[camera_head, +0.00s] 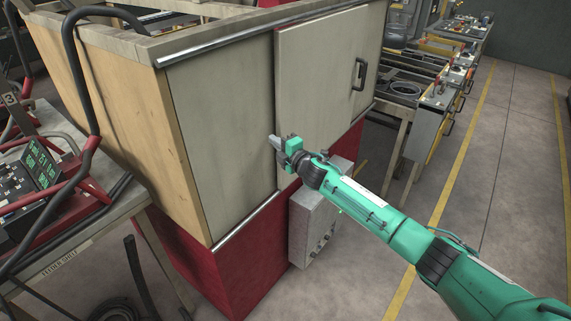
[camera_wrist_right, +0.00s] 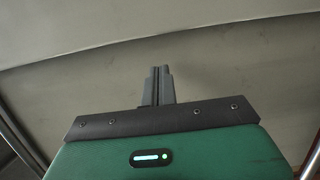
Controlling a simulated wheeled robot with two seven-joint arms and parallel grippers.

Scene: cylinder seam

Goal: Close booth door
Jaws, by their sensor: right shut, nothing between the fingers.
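The booth (camera_head: 225,110) is a cabinet with grey front panels, wooden sides and a red base. Its door panel (camera_head: 318,75) with a dark handle (camera_head: 360,74) fills the right part of the front and hangs on a metal rail. The left panel (camera_head: 222,140) lies beside it. My right gripper (camera_head: 274,142) is shut and empty, close to the front near the line between the two panels. In the right wrist view the shut fingers (camera_wrist_right: 157,85) point at a pale grey panel surface (camera_wrist_right: 230,75). I cannot tell whether they touch it. My left gripper is out of view.
A grey box (camera_head: 316,222) is mounted on the red base below the door. A welding machine on a table (camera_head: 75,245) stands at the left with hoses. Benches with equipment (camera_head: 435,100) line the right. The floor (camera_head: 505,150) at the right is clear.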

